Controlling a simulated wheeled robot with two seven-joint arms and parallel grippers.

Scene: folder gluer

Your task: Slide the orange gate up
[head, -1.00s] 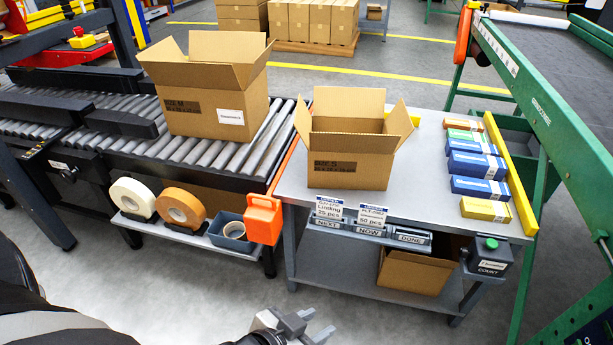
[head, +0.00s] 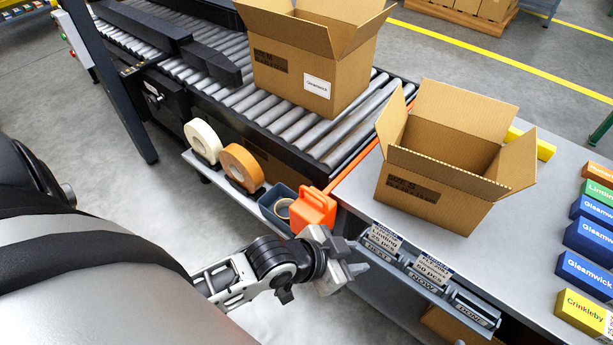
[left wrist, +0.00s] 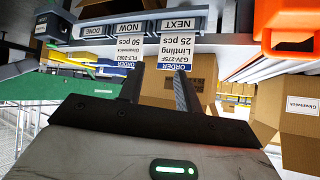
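The orange gate shows in the head view as a thin upright orange edge (head: 366,154) between the roller conveyor and the grey table, with a blocky orange handle (head: 316,211) at its near end. The handle also shows large in the upper right of the left wrist view (left wrist: 285,32), which is upside down. My left gripper (head: 352,262) is just in front of and below the handle, apart from it. Its two dark fingers (left wrist: 158,92) are spread with nothing between them. My right gripper is not in view.
An open carton (head: 310,70) stands on the roller conveyor (head: 290,122); another open carton (head: 432,190) stands on the grey table (head: 515,240). Tape rolls (head: 241,167) and a blue bin (head: 272,205) sit beside the handle. Card holders (head: 425,272) line the table front near my gripper.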

